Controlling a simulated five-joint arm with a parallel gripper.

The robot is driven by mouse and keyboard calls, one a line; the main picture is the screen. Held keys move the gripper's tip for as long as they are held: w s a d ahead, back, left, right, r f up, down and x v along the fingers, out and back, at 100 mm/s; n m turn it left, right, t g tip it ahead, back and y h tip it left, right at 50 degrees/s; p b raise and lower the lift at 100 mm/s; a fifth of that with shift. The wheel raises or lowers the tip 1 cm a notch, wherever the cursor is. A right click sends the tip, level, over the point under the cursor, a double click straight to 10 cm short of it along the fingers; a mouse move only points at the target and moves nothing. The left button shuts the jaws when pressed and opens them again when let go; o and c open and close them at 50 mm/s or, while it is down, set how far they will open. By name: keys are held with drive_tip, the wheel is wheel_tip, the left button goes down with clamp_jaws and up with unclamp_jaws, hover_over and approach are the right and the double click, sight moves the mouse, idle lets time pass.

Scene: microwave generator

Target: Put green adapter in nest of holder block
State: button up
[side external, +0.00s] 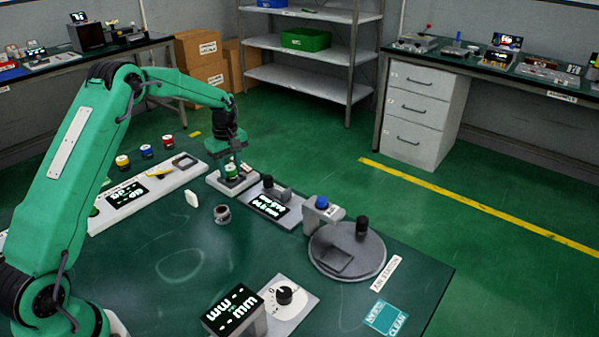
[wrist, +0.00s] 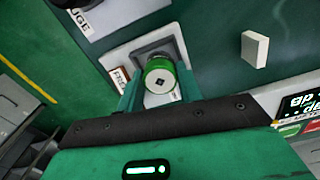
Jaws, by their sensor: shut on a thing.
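The green adapter (wrist: 160,84) is a short green cylinder with a pale end face and a small dark centre mark. My gripper (wrist: 158,74) is shut on it, with one green finger on each side. In the side external view my gripper (side external: 232,165) points down with the green adapter (side external: 232,174) at its tips, over the holder block. The holder block (side external: 221,184) is a pale plate at the table's far edge. In the wrist view its dark square nest (wrist: 143,52) shows behind the adapter, partly hidden. I cannot tell whether the adapter touches the nest.
A gauge with a display (side external: 268,206) stands right of the holder block. A cream block (side external: 192,199) and a dark-topped round part (side external: 222,214) lie nearby. Yellow (side external: 122,162), blue (side external: 146,152) and red (side external: 167,141) adapters stand left. A grey turntable (side external: 362,262) stands right. The middle table is clear.

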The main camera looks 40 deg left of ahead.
sight(230, 168)
drive_tip(key=shift+f, duration=0.1)
drive_tip(key=o, duration=1.1)
drive_tip(key=shift+c, duration=0.2)
wheel_tip(230, 168, up, 12)
idle(0.4)
